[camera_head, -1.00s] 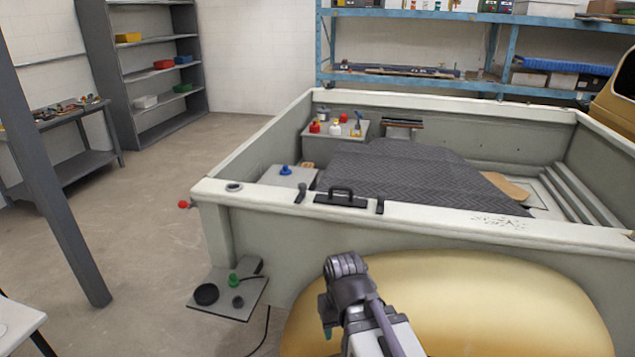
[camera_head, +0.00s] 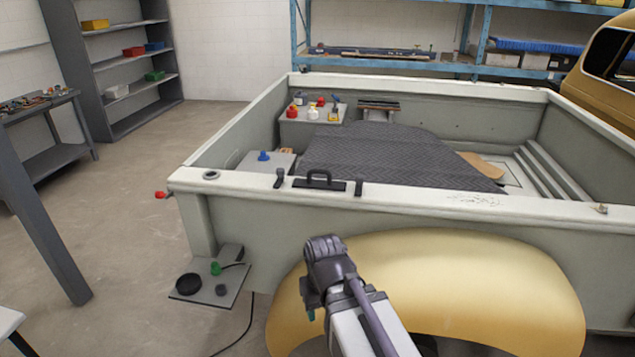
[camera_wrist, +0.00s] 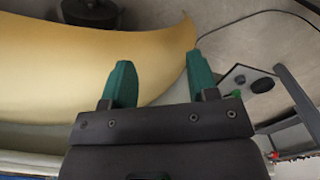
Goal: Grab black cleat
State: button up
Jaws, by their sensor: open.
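Small black fittings sit on the near top rail of the pale truck bed (camera_head: 430,203). One is a thin upright black piece (camera_head: 279,178) at the left, another a black piece (camera_head: 359,187) at the right. Between them is a black handle on a flat base (camera_head: 320,181). I cannot tell for sure which is the cleat. My gripper (camera_wrist: 160,82) has green fingers, spread and empty, in the wrist view. In the head view it hangs outside the bed, below the rail and in front of the yellow fender (camera_head: 500,265), apart from the fittings.
A low grey plate (camera_head: 238,283) at the bed's corner holds a black round dish (camera_head: 188,284) and a green knob (camera_head: 215,268). A red knob (camera_head: 161,195) sticks out at the corner. A grey post (camera_head: 45,230) stands left. The floor between is open.

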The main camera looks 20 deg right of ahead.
jog(key=shift+c, duration=0.8)
jog(key=m+t+y, duration=0.5)
jog(key=m+t, duration=1.1)
send_near(319, 172)
jog(key=b+x, duration=0.2)
jog(key=x, duration=0.7)
jog(key=shift+w+f, duration=0.2)
jog(key=shift+w, duration=0.1)
jog(key=shift+s+r, duration=0.1)
jog(key=shift+s, duration=0.05)
grip_shut()
